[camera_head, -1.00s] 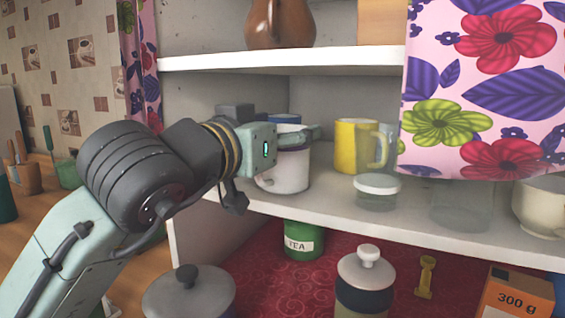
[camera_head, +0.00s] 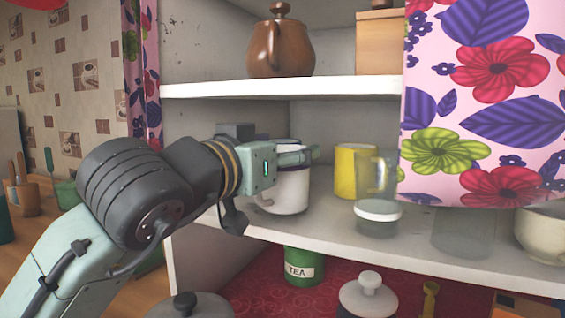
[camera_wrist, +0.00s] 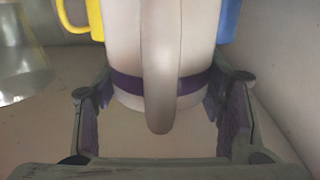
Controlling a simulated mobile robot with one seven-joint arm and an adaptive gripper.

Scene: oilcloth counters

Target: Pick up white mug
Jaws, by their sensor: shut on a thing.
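My gripper (camera_wrist: 165,115) is shut on the mug. I cannot tell if the mug's base touches the shelf.
A yellow mug (camera_head: 347,171), a clear lidded jar (camera_head: 377,222) and a cream cup (camera_head: 540,232) stand to the right. A flowered curtain (camera_head: 490,110) hangs at right. A brown teapot (camera_head: 280,50) stands on the shelf above (camera_head: 290,88). A green tea tin (camera_head: 304,266) stands below.

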